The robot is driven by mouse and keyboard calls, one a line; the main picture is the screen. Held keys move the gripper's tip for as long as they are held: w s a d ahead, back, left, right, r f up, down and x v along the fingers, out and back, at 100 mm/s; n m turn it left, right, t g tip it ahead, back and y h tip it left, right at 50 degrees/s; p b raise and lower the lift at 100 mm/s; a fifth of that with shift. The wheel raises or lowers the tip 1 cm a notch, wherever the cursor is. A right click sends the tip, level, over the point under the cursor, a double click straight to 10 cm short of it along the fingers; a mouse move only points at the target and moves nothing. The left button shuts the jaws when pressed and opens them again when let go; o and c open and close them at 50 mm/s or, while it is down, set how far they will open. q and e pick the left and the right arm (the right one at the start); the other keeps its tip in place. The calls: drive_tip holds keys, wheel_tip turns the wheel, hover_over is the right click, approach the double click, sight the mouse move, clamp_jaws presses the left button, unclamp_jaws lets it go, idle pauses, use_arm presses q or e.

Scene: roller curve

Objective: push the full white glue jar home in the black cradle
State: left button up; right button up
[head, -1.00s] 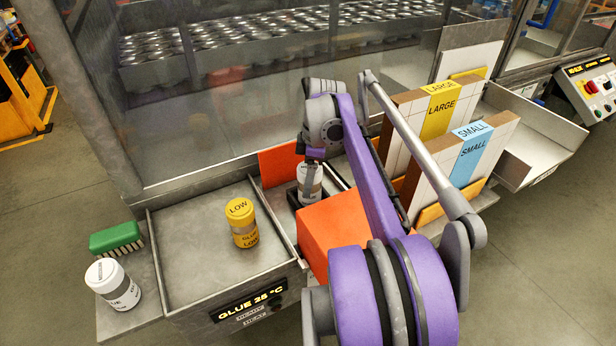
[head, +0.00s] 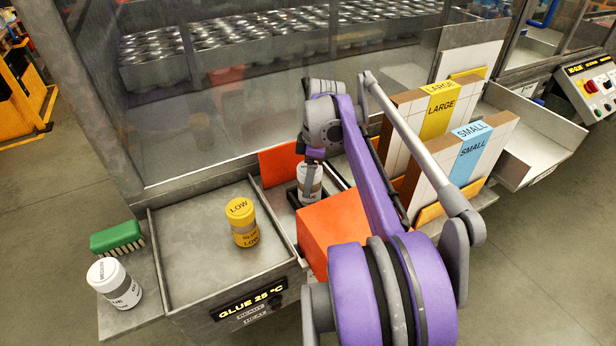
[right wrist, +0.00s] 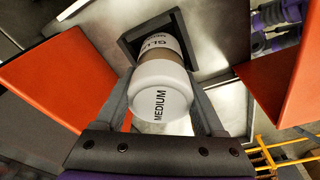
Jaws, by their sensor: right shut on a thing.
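A white glue jar (head: 309,184) stands upright at the black cradle (head: 293,199) behind the orange block. My right gripper (head: 313,160) is above it, with its fingers around the jar. In the right wrist view the jar's white lid (right wrist: 160,104) reads MEDIUM and sits between the two fingers. The jar's far end lies within the outline of the square black cradle (right wrist: 128,47). How deep it sits is hidden by the jar and the orange block. My left gripper is not in view.
Orange panels flank the cradle (head: 280,164), with an orange block (head: 332,230) in front. A yellow LOW jar (head: 242,223) stands in the metal tray (head: 190,270) to the left. Another white jar (head: 114,284) and a green brush (head: 116,237) are farther left. LARGE and SMALL boards (head: 440,105) stand right.

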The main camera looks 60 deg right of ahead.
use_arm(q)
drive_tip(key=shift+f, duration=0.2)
use_arm(e)
drive_tip(key=shift+f, duration=0.65)
idle(0.7)
drive_tip(key=o, duration=1.6)
drive_tip(key=shift+c, duration=0.2)
drive_tip(key=shift+r, duration=0.1)
drive_tip(key=shift+r+p, duration=1.75)
drive_tip(key=shift+r, duration=0.5)
drive_tip(key=shift+r+p, duration=1.65)
drive_tip(key=shift+r, duration=0.55)
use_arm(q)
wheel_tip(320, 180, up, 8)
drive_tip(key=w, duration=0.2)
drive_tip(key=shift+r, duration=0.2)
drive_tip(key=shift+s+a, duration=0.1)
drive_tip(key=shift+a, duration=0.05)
use_arm(e)
drive_tip(key=shift+f, duration=0.1)
